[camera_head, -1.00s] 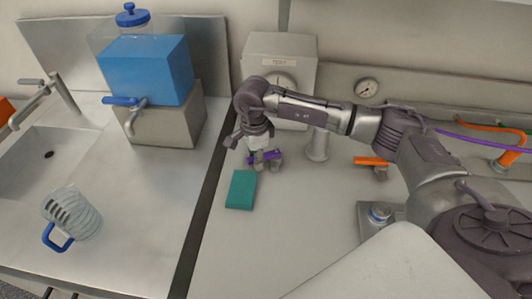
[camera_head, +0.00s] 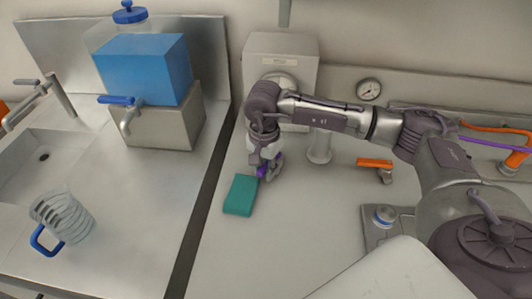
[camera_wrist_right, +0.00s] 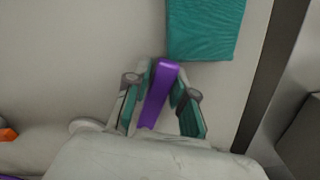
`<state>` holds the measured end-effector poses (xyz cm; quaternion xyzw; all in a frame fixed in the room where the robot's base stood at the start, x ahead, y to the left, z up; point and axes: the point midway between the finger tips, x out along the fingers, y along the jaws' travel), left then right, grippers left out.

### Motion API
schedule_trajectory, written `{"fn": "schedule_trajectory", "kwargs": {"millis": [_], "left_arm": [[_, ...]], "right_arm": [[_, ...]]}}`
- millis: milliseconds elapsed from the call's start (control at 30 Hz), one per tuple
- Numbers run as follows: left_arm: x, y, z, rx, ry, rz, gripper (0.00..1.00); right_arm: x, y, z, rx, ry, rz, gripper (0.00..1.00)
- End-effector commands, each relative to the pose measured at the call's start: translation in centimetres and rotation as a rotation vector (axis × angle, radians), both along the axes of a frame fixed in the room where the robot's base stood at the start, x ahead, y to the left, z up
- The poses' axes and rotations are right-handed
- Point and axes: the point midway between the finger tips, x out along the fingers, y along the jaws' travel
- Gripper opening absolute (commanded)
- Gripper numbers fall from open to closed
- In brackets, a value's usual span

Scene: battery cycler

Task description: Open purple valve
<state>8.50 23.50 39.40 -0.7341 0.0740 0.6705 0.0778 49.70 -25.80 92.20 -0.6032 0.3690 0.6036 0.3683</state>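The purple valve handle (camera_wrist_right: 158,92) shows in the right wrist view between the two fingers of my right gripper (camera_wrist_right: 164,82). The teal-padded fingertips close in on both sides of it and appear to touch it. In the head view the purple handle (camera_head: 264,170) shows only in part, under my right gripper (camera_head: 262,160), and the valve body is mostly hidden. The handle lies at a slant there. My left gripper is in neither view.
A teal block (camera_head: 240,195) lies close beside the valve, and also in the wrist view (camera_wrist_right: 205,28). A grey gauge box (camera_head: 282,52) stands behind. The bench front is clear.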

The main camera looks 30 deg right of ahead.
Motion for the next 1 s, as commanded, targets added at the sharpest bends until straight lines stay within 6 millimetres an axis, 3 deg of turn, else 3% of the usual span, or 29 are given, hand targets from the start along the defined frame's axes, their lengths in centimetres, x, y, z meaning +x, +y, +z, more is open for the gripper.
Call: {"fn": "schedule_trajectory", "kwargs": {"millis": [133, 300, 467, 1000], "left_arm": [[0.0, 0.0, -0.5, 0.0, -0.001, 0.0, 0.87], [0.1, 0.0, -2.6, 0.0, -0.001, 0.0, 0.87], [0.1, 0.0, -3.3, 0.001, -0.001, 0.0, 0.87], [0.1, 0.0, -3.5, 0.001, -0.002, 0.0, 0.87]], "right_arm": [[-0.2, -0.2, -0.2, 0.0, -0.001, 0.042, 0.24], [-1.4, -1.3, -0.5, -0.002, -0.001, 0.288, 0.24], [-2.1, -1.9, -0.2, 0.0, 0.0, 0.449, 0.24], [-2.4, -2.1, 0.0, 0.0, 0.0, 0.452, 0.24]]}}
